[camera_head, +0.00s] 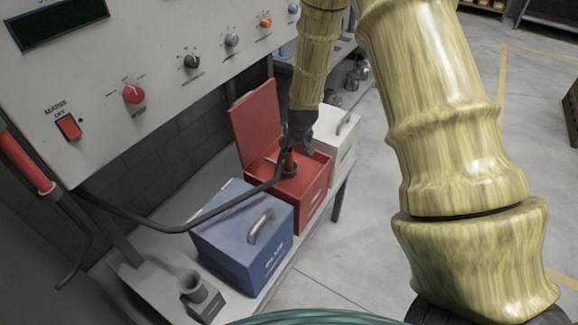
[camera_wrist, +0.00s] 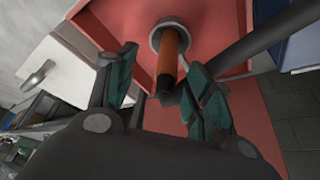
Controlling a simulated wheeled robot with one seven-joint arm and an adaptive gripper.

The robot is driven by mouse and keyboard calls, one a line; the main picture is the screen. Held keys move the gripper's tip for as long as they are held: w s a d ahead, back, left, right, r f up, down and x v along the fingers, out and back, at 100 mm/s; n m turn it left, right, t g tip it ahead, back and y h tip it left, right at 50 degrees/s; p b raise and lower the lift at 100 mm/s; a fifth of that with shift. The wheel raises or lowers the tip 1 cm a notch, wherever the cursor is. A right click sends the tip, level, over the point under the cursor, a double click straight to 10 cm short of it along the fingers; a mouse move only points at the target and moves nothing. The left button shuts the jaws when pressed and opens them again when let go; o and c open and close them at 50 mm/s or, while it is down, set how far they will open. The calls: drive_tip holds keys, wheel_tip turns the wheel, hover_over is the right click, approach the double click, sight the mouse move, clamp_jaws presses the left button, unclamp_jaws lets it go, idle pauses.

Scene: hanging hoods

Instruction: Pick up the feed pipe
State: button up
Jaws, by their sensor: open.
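An orange-brown pipe with a dark end (camera_wrist: 168,55), which I take for the feed pipe, stands in a grey ring in the open red box. It shows in the head view (camera_head: 289,160) just below my gripper (camera_head: 292,143). In the wrist view my gripper (camera_wrist: 161,72) is open, with one green-padded finger on each side of the pipe's dark end. The right finger is close to it; I cannot tell whether they touch. A dark bent hose (camera_head: 180,229) runs up to my gripper; its end is hidden at the fingers.
The red box (camera_head: 312,192) has its lid (camera_head: 256,118) raised behind it. A closed blue box (camera_head: 235,245) and a white box (camera_head: 343,140) flank it on the bench. A grey cup-like holder (camera_head: 202,297) stands at the front. A control panel (camera_head: 150,55) overhangs the left.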

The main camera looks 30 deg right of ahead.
sight(291, 152)
drive_tip(key=w+f, duration=0.1)
drive_tip(key=f, duration=0.1)
drive_tip(key=shift+w+a+f, duration=0.3)
drive_tip(key=shift+w+f, duration=0.05)
drive_tip(key=shift+w, duration=0.05)
drive_tip(key=shift+d+f+p, duration=0.15)
drive_tip(key=shift+f+p, duration=0.1)
drive_tip(key=shift+p, duration=0.15)
drive_tip(key=shift+w+f+p, duration=0.65)
drive_tip(key=shift+f, duration=0.1)
drive_tip(key=p+x, duration=0.1)
drive_tip(key=x, duration=0.2)
drive_tip(key=shift+w+f, duration=0.1)
clamp_jaws()
